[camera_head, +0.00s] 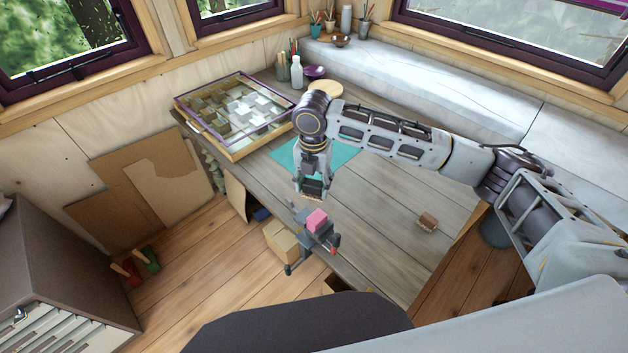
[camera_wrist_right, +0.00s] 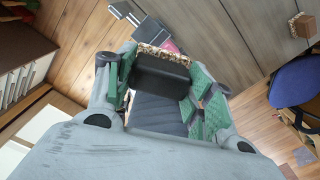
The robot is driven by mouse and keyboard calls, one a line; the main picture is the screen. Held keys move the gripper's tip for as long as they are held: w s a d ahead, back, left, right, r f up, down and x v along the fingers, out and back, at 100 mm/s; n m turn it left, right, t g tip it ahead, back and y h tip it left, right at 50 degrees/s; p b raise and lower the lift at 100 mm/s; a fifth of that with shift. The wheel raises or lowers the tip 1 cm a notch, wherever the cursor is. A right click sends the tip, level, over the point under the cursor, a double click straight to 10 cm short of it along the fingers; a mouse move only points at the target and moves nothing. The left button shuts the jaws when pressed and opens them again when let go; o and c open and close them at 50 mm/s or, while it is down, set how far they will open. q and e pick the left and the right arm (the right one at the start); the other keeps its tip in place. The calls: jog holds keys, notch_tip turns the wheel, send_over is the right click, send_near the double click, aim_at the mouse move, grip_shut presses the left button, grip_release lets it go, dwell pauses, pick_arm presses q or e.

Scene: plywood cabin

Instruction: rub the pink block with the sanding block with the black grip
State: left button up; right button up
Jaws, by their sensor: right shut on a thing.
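The pink block (camera_head: 317,217) is clamped in a grey vise (camera_head: 321,240) at the table's front edge. My right gripper (camera_head: 312,178) points down over the table, behind and above the pink block. It is shut on the sanding block with the black grip (camera_head: 314,188). In the right wrist view the black grip (camera_wrist_right: 160,73) sits between the green finger pads, with a speckled tan layer along its far side. A sliver of the pink block (camera_wrist_right: 169,46) shows just beyond it, partly hidden. The two blocks look apart in the head view. My left gripper is out of view.
A brown block (camera_head: 427,221) lies on the table (camera_head: 385,225) to the right, with bare wood around it. A teal mat (camera_head: 340,155) lies behind my gripper.

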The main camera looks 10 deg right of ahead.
jog(key=shift+s+d+n, duration=0.1)
jog(key=shift+s+n, duration=0.05)
jog(key=shift+n, duration=0.15)
jog(key=shift+n, duration=0.6)
jog(key=shift+n, duration=0.5)
jog(key=shift+f, duration=0.1)
